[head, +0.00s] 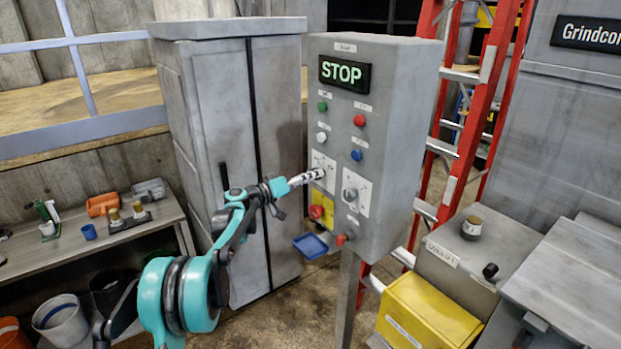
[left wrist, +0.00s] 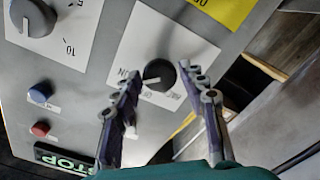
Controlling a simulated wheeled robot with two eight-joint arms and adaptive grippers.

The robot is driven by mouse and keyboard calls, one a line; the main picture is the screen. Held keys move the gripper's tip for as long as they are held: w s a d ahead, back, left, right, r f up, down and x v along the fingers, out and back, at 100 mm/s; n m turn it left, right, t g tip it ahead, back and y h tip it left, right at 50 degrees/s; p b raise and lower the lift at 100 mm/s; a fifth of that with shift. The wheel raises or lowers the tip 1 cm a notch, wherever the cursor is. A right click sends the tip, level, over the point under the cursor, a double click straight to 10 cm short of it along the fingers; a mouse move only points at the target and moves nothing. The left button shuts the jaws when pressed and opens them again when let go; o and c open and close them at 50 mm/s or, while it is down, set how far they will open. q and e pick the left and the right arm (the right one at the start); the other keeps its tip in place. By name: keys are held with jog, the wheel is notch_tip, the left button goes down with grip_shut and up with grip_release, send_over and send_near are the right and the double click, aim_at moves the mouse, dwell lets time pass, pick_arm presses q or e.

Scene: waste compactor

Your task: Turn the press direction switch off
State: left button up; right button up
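The press direction switch is a small black knob (left wrist: 160,75) on a white plate, in the left wrist view. In the head view the white plate (head: 321,161) is on the left of the grey control box, and the gripper covers much of the knob. My left gripper (head: 314,174) reaches the plate from the left. In the left wrist view its two fingers (left wrist: 158,73) are apart, one on either side of the knob. I cannot tell whether they touch it. My right gripper is not in view.
The control box (head: 400,130) has a lit STOP display (head: 344,73), several coloured buttons and a second dial (head: 350,195) close on the right. A red emergency button (head: 316,212) sits below. A grey cabinet (head: 225,130) stands left, a red ladder (head: 480,120) behind.

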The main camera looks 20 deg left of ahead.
pick_arm(q)
jog(key=c, duration=0.5)
jog(key=shift+n, duration=0.3)
jog(key=shift+c, duration=0.3)
jog(key=n+p, duration=0.1)
jog(key=n, duration=0.8)
jog(key=shift+r, duration=0.1)
jog(key=o, duration=1.2)
jog(key=shift+c, duration=0.2)
jog(key=shift+s, duration=0.1)
